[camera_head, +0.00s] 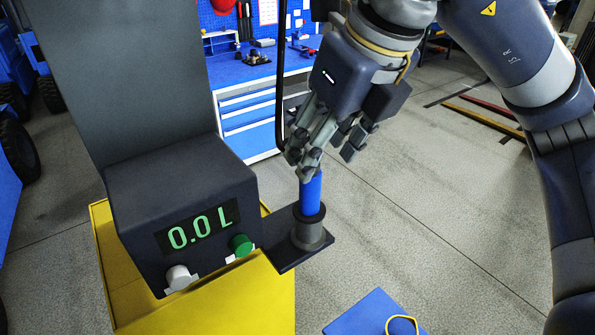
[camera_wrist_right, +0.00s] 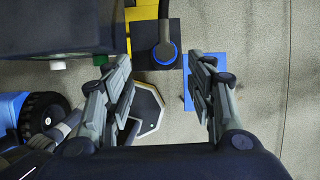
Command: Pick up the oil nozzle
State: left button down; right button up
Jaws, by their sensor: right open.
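The oil nozzle (camera_head: 311,194) is a blue upright cylinder standing in a dark round holder (camera_head: 308,235) on a plate beside the oil dispenser. In the right wrist view the nozzle (camera_wrist_right: 165,52) shows as a blue ring with a dark part across it, just beyond and between the fingertips. My right gripper (camera_head: 324,157) is open and empty, close above the nozzle in the head view. In the right wrist view its two fingers (camera_wrist_right: 163,66) are spread wide. Contact with the nozzle cannot be made out. My left gripper is not in view.
The dispenser box (camera_head: 185,205) has a "0.0 L" display and green and white knobs, on a yellow base (camera_head: 225,303). A black hose (camera_head: 280,90) hangs behind my gripper. A blue box (camera_head: 375,312) stands at the front. A blue workbench (camera_head: 250,105) is behind.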

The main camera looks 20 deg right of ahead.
aim_at(309, 185)
jog(key=x, duration=0.2)
jog(key=p+x, duration=0.1)
jog(key=x, duration=0.1)
jog(key=shift+s+f, duration=0.1)
jog(key=shift+f, duration=0.3)
jog(key=shift+w+f+p, duration=0.25)
jog(key=shift+p, duration=0.15)
jog(key=x, duration=0.1)
jog(key=p+x, duration=0.2)
jog(key=x, duration=0.1)
jog(key=shift+d+f, duration=0.1)
jog(key=shift+d, duration=0.2)
jog(key=shift+w+f, duration=0.15)
jog(key=shift+f, duration=0.15)
jog(key=shift+w+f, duration=0.1)
jog(key=shift+a, duration=0.1)
jog(key=shift+c, duration=0.6)
jog(key=c, duration=0.9)
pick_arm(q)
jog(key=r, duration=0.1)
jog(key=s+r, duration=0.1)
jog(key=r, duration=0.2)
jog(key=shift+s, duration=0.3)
pick_arm(e)
grip_shut()
